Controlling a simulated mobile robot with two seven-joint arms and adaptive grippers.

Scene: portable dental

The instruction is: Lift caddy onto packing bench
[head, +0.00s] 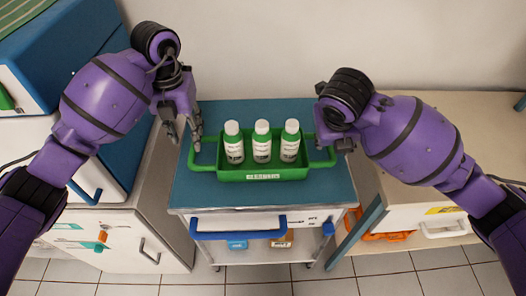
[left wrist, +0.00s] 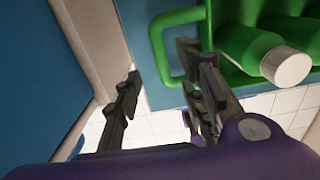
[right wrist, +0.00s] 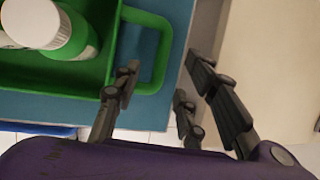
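The green caddy (head: 250,174) sits upright on the blue top of a cart (head: 265,112), with a loop handle at each end. It holds three white-capped bottles with green bases. My left gripper (head: 186,130) is open beside the left handle; in the left wrist view its fingers (left wrist: 160,90) are spread near that handle (left wrist: 158,50). My right gripper (head: 335,146) is open at the right handle; in the right wrist view its fingers (right wrist: 160,85) are spread with the handle (right wrist: 158,75) between them. Contact cannot be told. Which surface is the packing bench is unclear.
A pale counter (head: 455,118) lies to the right of the cart, with a drawer handle and orange items below. A white cabinet (head: 125,235) and blue units stand at left. A wall (head: 260,45) is close behind. The cart has a blue front handle (head: 238,228).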

